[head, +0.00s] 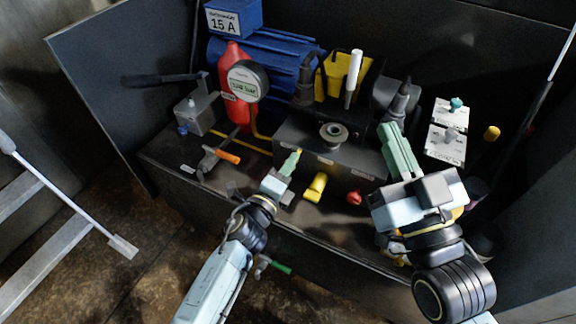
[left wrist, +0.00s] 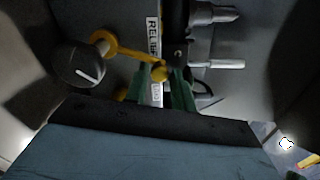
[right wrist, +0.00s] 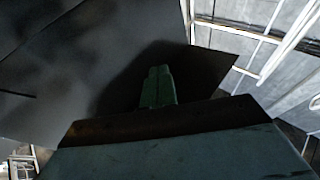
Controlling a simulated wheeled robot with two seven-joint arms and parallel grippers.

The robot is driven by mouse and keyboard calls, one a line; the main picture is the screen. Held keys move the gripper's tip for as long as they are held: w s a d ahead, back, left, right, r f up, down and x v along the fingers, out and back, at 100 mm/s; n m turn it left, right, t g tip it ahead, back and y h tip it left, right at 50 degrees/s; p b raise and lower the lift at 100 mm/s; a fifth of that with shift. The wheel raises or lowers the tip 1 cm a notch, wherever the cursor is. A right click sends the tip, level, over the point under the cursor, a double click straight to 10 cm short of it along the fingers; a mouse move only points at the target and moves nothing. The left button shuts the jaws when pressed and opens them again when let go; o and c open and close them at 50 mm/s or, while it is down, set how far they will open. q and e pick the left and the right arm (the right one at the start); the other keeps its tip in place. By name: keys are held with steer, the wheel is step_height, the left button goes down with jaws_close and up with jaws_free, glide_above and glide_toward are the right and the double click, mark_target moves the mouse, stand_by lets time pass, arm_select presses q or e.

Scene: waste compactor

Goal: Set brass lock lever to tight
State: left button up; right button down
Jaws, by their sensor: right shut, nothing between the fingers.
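My left gripper (head: 291,160) is over the front of the dark machine top. In the left wrist view its green fingers (left wrist: 160,88) stand apart, with a gap between them. A brass-yellow lever (left wrist: 130,50) runs from a round boss beside a black knob to a rounded end at the fingertips. I cannot tell whether that end touches a finger. A label (left wrist: 153,35) reading "REL..." lies beyond it; the rest is partly hidden. My right gripper (head: 392,132) is shut and empty, raised over the right part of the machine. It also shows shut in the right wrist view (right wrist: 158,84).
An orange-handled lever (head: 228,156) lies left of my left gripper. A yellow handle (head: 316,187) and red knob (head: 354,198) are to its right. A gauge (head: 247,82), red bottle (head: 233,105) and blue motor (head: 280,62) stand behind. Grey boxes (head: 447,143) stand at right.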

arm_select(q)
steer(key=shift+s, duration=0.1)
